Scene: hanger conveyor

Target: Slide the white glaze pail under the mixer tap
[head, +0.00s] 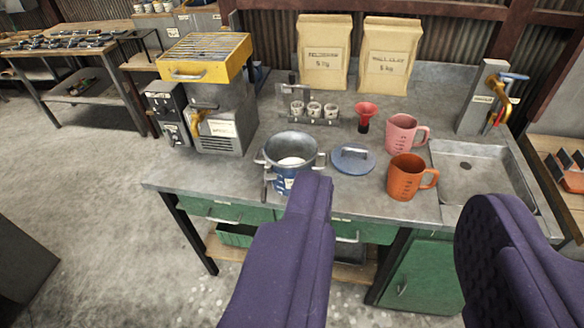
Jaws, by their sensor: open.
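A blue and grey pail (290,147) with side handles and white contents stands near the front edge of the counter; no all-white pail shows. Its label is too small to read. My gripper (402,200) is open and empty, with purple padded fingers. The left finger hides part of the pail's lower right side; whether they touch cannot be told. A tap (495,92) with blue and red levers stands at the right, behind the sink (449,176). Another tap with a yellow handle (197,121) is on a grey machine (225,105) at the left.
A blue lid (352,159), an orange jug (404,178), a pink jug (401,135) and a red funnel (365,112) stand between pail and sink. Small cups (314,109) and two paper bags (388,60) are behind. The counter (205,172) is clear left of the pail.

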